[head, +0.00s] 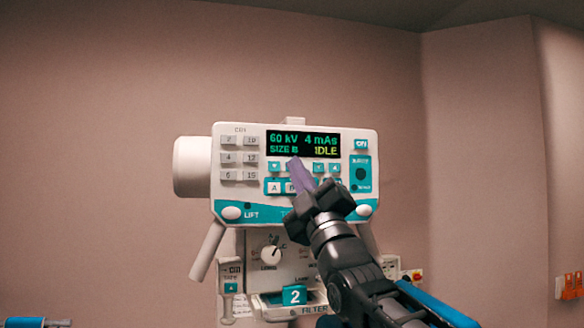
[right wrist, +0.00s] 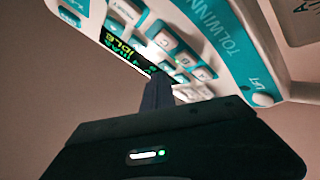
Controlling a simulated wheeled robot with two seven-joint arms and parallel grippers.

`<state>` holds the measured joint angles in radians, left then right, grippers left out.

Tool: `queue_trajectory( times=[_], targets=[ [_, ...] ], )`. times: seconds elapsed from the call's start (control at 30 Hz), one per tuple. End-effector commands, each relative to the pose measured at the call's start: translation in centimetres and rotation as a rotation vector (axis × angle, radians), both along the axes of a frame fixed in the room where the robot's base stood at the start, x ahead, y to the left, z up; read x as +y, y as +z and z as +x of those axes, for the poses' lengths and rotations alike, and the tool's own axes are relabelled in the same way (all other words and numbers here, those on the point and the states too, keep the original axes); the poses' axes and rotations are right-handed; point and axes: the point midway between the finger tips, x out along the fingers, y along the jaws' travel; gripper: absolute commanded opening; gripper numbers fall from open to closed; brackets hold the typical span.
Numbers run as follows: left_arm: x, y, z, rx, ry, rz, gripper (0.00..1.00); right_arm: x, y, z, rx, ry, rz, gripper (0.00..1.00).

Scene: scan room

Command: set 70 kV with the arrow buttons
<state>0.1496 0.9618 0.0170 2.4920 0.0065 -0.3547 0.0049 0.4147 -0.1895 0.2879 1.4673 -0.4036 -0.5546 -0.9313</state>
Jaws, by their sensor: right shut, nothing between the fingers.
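The control panel (head: 225,200) is a white console with teal trim. Its display (head: 303,145) reads 60 kV, 4 mAs and IDLE in green and yellow. Under the display is a row of small teal arrow buttons: a down arrow (head: 274,167) at the left and two more (head: 327,168) at the right. My right gripper (head: 296,168) is shut and empty, its purple tip in front of the row just right of the left down arrow. It hides whatever button is behind it. In the right wrist view the dark fingers (right wrist: 158,94) reach the panel; I cannot tell whether they touch.
Grey number keys (head: 240,158) sit left of the display, and lettered buttons (head: 274,187) lie just below the arrows. A rotary knob (head: 270,254) and a teal block marked 2 (head: 294,295) are lower down. Open wall surrounds the console.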

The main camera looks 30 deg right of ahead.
Motion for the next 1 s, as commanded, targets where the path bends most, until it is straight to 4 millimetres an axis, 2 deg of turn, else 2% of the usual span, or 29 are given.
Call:
queue_trajectory(
  times=[0.77,1.0],
  targets=[
    [0.0,0.04,0.0,0.0,0.0,0.0,0.0,-0.21,0.01,0.55,0.0,0.0,0.0,0.0],
    [0.0,-0.92,0.0,0.0,0.0,0.0,0.0,0.08,-0.22,-0.19,-0.001,0.0,0.0,0.0]
  ],
)
